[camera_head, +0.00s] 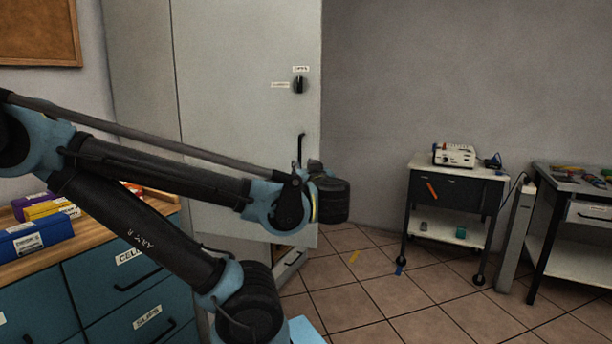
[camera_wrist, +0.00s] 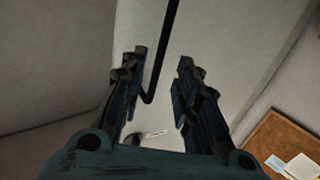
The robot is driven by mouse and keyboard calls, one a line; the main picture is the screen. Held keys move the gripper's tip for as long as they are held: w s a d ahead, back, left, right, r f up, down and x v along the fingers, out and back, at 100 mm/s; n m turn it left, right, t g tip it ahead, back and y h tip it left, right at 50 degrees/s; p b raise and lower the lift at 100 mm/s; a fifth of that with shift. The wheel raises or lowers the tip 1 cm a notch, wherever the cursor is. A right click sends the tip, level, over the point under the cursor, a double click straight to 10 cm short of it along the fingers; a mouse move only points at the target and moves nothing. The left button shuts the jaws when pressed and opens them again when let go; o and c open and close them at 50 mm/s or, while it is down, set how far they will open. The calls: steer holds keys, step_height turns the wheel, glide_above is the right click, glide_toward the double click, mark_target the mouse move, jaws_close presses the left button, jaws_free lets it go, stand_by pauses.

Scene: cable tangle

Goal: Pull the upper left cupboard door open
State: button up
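The tall grey cupboard door (camera_head: 240,110) stands behind my arm in the head view. It carries a black knob (camera_head: 299,85) with small labels, and a black bar handle (camera_head: 301,148) near its right edge. My arm hides the lower end of the handle. My gripper (camera_wrist: 161,62) is open in the wrist view. The dark handle (camera_wrist: 164,50) shows in the gap between the two fingers, nearer the left one; I cannot tell whether they touch. A small label (camera_wrist: 155,134) lies beyond the fingers on the pale surface.
A blue drawer unit (camera_head: 110,285) with a wooden top and several boxes stands at left. A wheeled trolley (camera_head: 455,165) with a white device and a dark workbench (camera_head: 570,185) stand at right. Tiled floor (camera_head: 350,290) between is mostly clear. A corkboard (camera_wrist: 275,145) shows in the wrist view.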

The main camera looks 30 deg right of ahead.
steer(key=shift+v, duration=2.35)
steer(key=w+a+f+g+y, duration=0.5)
steer(key=w+a+f+y, duration=0.35)
steer(key=a+f, duration=0.35)
steer(key=s+a+f+n+g+h, duration=0.2)
steer(key=s+a+f+g, duration=0.3)
steer(key=a+f+g, duration=0.5)
steer(key=shift+a+f+n+h, duration=0.35)
steer(key=shift+a+f+n, duration=0.4)
steer(key=shift+f, duration=1.6)
